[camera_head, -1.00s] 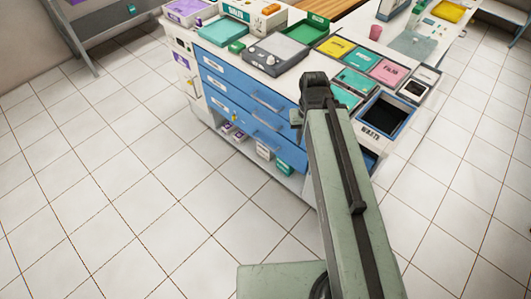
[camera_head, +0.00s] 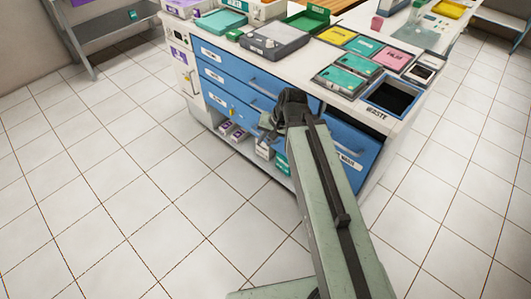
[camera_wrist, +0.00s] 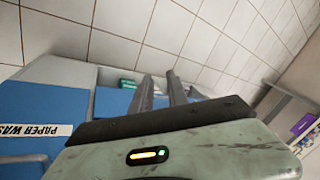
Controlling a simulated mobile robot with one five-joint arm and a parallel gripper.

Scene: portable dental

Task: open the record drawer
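A stack of three blue drawers fills the cabinet front: top (camera_head: 226,64), middle (camera_head: 222,82) and bottom (camera_head: 220,101). All look shut. Their white labels are too small to read, so I cannot tell which is the record drawer. Bar handles show on the upper two; my arm's end hides the right part of the bottom one. My gripper (camera_head: 268,130) is in front of the bottom drawer's right part, pointing left. In the wrist view my gripper (camera_wrist: 160,76) shows two dark fingers with a narrow gap, holding nothing. Contact with a handle cannot be seen.
A blue panel (camera_head: 350,142) stands right of the drawers; the wrist view shows a blue front labelled "PAPER WAS…" (camera_wrist: 45,130). Boxes (camera_head: 232,133) sit on an open shelf under the drawers. Trays and a waste bin (camera_head: 394,97) cover the counter. The tiled floor in front is clear.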

